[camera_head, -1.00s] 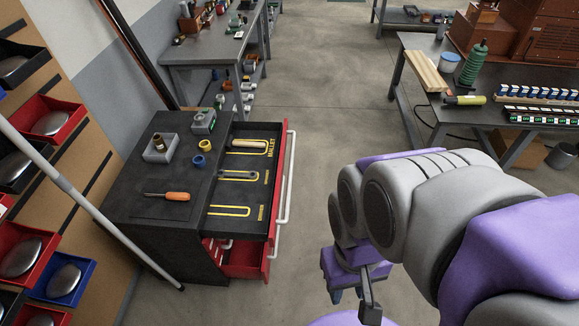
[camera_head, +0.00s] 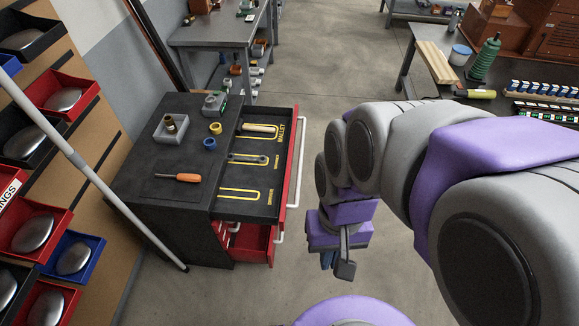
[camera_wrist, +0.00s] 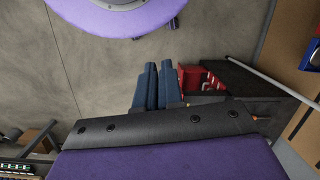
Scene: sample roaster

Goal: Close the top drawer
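The top drawer (camera_head: 248,193) of the dark tool cabinet (camera_head: 150,150) stands pulled out to the right. It has a red front, a white bar handle (camera_head: 299,160) and a black liner with yellow outlines. A wooden-handled mallet (camera_head: 260,128) and another tool (camera_head: 247,158) lie in it; the nearest outline is empty. My gripper (camera_head: 328,261) is in front of the cabinet, right of the drawer and apart from it. In the wrist view its blue fingers (camera_wrist: 157,86) lie side by side, seemingly shut with nothing between them.
A lower red drawer (camera_head: 251,240) is also partly out. A screwdriver (camera_head: 180,177), a grey block (camera_head: 170,130) and blue and yellow rings sit on the cabinet top. A pole (camera_head: 90,170) leans at the left by the bin rack. Open floor (camera_head: 330,85) lies beyond the drawer.

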